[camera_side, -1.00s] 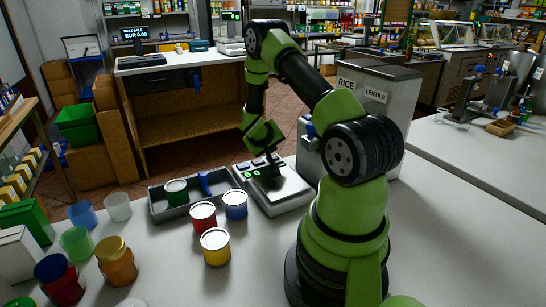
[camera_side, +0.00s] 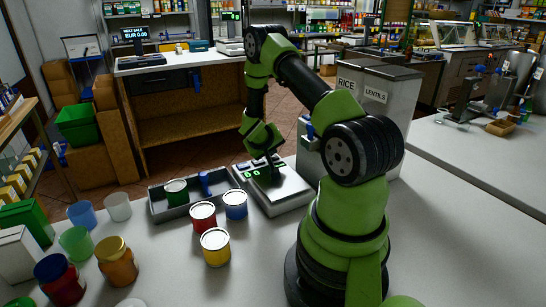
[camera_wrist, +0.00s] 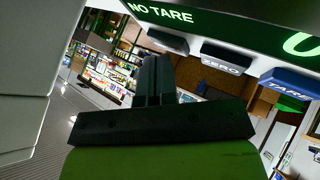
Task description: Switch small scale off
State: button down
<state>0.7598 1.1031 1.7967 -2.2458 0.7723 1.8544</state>
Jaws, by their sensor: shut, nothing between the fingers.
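The small scale (camera_side: 290,196), a silver unit with a flat plate, stands on the counter in the side view. Its lit green display (camera_side: 250,175) is partly hidden by my gripper (camera_side: 272,168). In the wrist view the display (camera_wrist: 240,22) reads "NO TARE" at large size. Beside it are a dark button (camera_wrist: 168,41) with no legible label, a dark "ZERO" button (camera_wrist: 227,58) and a blue "TARE" button (camera_wrist: 291,83). My gripper (camera_wrist: 154,78) is shut and empty, its fingertips close to the dark button. I cannot tell whether they touch it.
A grey tray (camera_side: 163,210) with a green can stands left of the scale. Red, blue and yellow cans (camera_side: 215,246) stand in front. RICE and LENTILS bins (camera_side: 380,110) stand behind right. Cups and jars are at left; the front counter middle is clear.

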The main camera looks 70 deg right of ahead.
dwell(0.6)
jog(key=shift+r, duration=0.45)
jog(key=shift+r, duration=0.1)
jog(key=shift+r, duration=2.95)
